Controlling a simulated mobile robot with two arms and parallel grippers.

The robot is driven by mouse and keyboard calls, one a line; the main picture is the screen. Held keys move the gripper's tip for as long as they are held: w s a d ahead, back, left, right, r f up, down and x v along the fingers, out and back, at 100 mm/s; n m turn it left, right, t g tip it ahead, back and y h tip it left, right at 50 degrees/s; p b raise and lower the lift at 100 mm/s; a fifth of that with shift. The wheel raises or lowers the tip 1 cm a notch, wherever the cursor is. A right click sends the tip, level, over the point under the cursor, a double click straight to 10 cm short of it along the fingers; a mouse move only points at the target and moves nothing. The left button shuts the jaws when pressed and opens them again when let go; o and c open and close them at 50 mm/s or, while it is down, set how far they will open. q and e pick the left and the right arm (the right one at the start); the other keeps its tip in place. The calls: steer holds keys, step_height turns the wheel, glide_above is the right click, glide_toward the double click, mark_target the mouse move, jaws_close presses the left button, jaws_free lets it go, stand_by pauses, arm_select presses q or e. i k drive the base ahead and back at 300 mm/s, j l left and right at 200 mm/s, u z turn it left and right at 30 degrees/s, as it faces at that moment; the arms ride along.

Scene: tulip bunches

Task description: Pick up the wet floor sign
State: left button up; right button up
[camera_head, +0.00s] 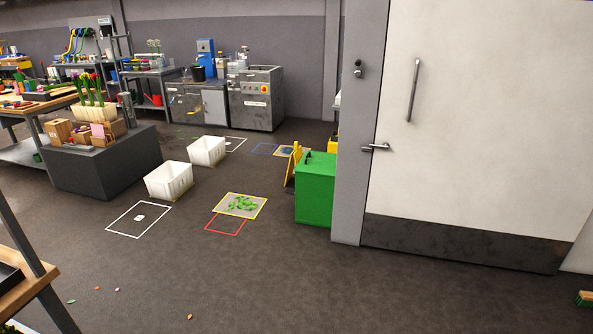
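A yellow wet floor sign (293,167) stands upright on the floor near the middle of the head view. It is close to the left side of a green bin (317,190), which hides part of its right side. Its printing is too small to read. Neither of my grippers shows in this view.
A white door (480,120) and grey frame stand at right. Two white crates (169,181) and floor-marked squares, one with green leaves (243,205), lie left of the sign. A grey block (105,165) stands further left. The foreground floor is mostly clear, with small scraps.

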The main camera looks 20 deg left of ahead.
mark_target(296, 154)
steer(key=i+j+u, duration=0.4)
steer(key=i+u, duration=0.15)
steer(key=i, duration=0.3)
steer(key=i+j+u, duration=0.15)
steer(key=i, duration=0.9)
steer(key=i+j+u, duration=0.15)
steer(key=i, duration=0.85)
